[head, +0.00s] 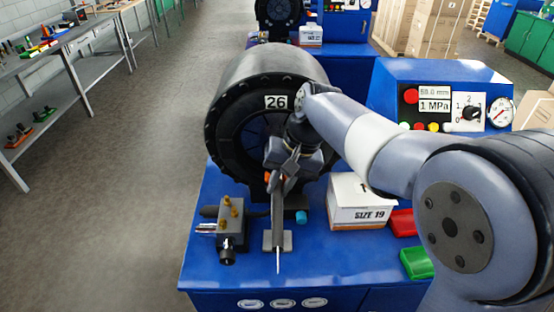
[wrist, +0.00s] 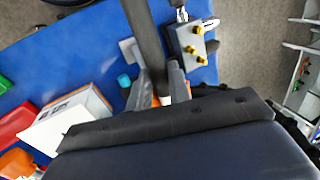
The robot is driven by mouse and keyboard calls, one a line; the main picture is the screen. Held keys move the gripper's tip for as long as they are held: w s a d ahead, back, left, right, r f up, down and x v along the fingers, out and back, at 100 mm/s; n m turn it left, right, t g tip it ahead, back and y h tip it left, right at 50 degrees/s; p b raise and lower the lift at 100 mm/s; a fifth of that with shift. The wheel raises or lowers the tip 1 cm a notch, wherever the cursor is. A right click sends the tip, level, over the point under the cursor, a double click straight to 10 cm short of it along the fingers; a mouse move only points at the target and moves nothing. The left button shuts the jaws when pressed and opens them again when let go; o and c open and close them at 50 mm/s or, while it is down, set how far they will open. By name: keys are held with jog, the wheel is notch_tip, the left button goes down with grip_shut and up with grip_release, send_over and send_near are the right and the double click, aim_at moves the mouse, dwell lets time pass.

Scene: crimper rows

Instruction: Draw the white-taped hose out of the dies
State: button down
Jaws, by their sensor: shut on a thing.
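My gripper (head: 285,178) is in front of the dark die opening (head: 232,145) of the crimper (head: 262,70) marked 26. In the wrist view its two fingers (wrist: 163,85) are shut on a dark hose (wrist: 148,40), which runs between them up to the top edge of the picture. A small patch of white tape (wrist: 166,100) shows on the hose between the fingers, with a bit of orange beside it. The hose's other end is hidden behind the gripper body in the wrist view. Whether any of it is within the dies cannot be told.
A block with brass knobs (head: 231,225) stands left on the blue bench. A grey base plate (head: 285,241) and a blue cap (head: 301,217) are near the middle. A SIZE 19 box (head: 360,212), a red bin (head: 403,222) and a green bin (head: 416,262) are right. The control box (head: 440,75) stands behind.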

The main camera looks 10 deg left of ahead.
aim_at(278, 212)
jog(key=shift+r+p, duration=0.35)
jog(key=shift+r, duration=0.05)
jog(key=shift+r, duration=0.2)
jog(key=shift+s, duration=0.1)
jog(key=shift+s+d+b, duration=0.2)
jog(key=shift+s+d, duration=0.1)
jog(key=shift+s, duration=0.85)
jog(key=shift+s+d+b, duration=0.2)
jog(key=shift+s+d, duration=0.05)
jog(key=shift+s, duration=0.85)
jog(key=shift+s+d+b, duration=0.2)
jog(key=shift+s+d, duration=0.1)
jog(key=shift+s, duration=0.85)
jog(key=shift+r, duration=0.1)
jog(key=shift+r+p, duration=2.2)
jog(key=shift+r, duration=1.15)
